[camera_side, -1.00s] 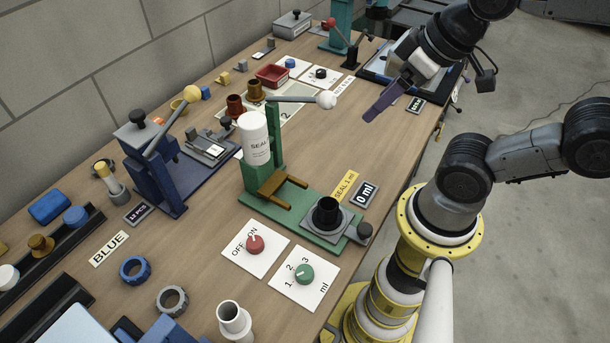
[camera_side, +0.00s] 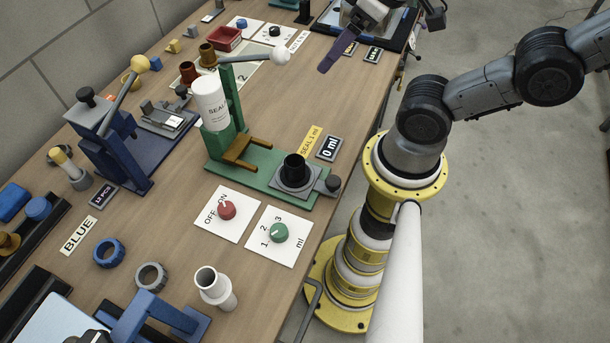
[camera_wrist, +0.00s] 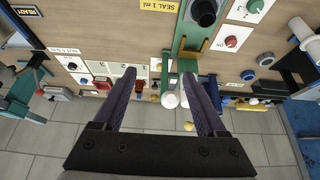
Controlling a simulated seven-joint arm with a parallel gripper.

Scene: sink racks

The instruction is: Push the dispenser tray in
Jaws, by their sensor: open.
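The green dispenser (camera_side: 228,115) stands on the bench with a white SEAL bottle (camera_side: 211,103) on its post and a white-balled lever. Its grey tray (camera_side: 307,190) lies at the right end of the green base, out from under the bottle. A black cup (camera_side: 295,168) sits on the tray, and a dark knob (camera_side: 333,184) is at its outer end. My gripper (camera_side: 330,60) hangs above the bench, behind and above the tray, touching nothing. Its two purple fingers are spread and empty in the wrist view (camera_wrist: 158,82), where the black cup (camera_wrist: 204,12) shows at the top.
A panel with a red knob (camera_side: 227,210) and one with a green knob (camera_side: 279,233) lie in front of the dispenser. A 0 ml display (camera_side: 329,148) lies behind the tray. A blue press (camera_side: 105,150) stands to the left.

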